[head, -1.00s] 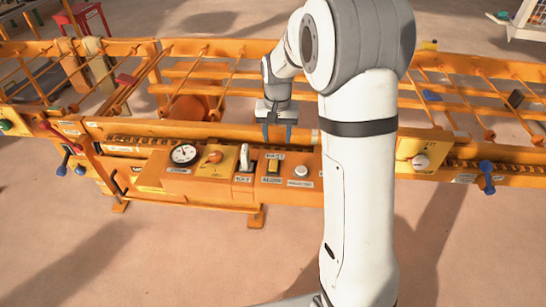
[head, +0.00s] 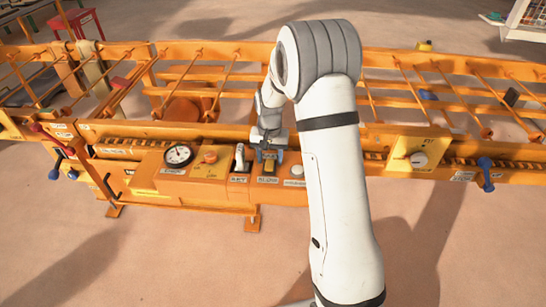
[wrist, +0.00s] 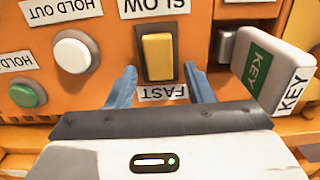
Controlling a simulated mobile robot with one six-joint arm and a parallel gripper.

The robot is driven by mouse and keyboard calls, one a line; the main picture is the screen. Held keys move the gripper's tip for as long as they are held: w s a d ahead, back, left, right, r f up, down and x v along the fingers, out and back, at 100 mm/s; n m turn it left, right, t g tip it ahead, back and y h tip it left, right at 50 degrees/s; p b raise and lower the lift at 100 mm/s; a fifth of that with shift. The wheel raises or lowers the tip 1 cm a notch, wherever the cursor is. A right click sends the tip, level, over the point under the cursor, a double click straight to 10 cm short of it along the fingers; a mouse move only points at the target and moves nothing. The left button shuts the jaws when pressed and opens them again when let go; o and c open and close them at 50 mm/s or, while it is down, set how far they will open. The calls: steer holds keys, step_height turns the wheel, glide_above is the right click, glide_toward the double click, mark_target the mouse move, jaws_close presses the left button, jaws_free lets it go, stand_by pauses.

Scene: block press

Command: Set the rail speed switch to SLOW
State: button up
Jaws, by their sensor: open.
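The rail speed switch is a yellow rocker (wrist: 157,57) in a dark frame, with a SLOW label (wrist: 155,7) on its far side in the wrist view and a FAST label (wrist: 161,91) on its near side. The labels appear upside down there. The switch also shows in the head view (head: 269,168), just below my gripper. My gripper (wrist: 159,76) is open and empty, its blue fingers on either side of the FAST end. I cannot tell whether they touch the panel, or which way the rocker is tipped.
A key block (wrist: 268,70) stands out close to the right finger in the wrist view. A white button (wrist: 73,52) and a green button (wrist: 27,92) lie to the left. In the head view, a gauge (head: 179,154) and an orange knob (head: 210,157) sit left of the switch.

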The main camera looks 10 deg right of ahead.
steer(key=c, duration=1)
steer(key=t+b, duration=0.1)
steer(key=b, duration=0.1)
steer(key=t+b, duration=0.1)
steer(key=shift+s+f+h+b, duration=0.2)
steer(key=shift+s+h+b, duration=0.1)
steer(key=shift+b, duration=0.1)
steer(key=shift+s+a+r+t+b, duration=0.1)
steer(key=shift+r+t+b, duration=0.25)
steer(key=shift+t+b, duration=0.45)
steer(key=o, duration=1)
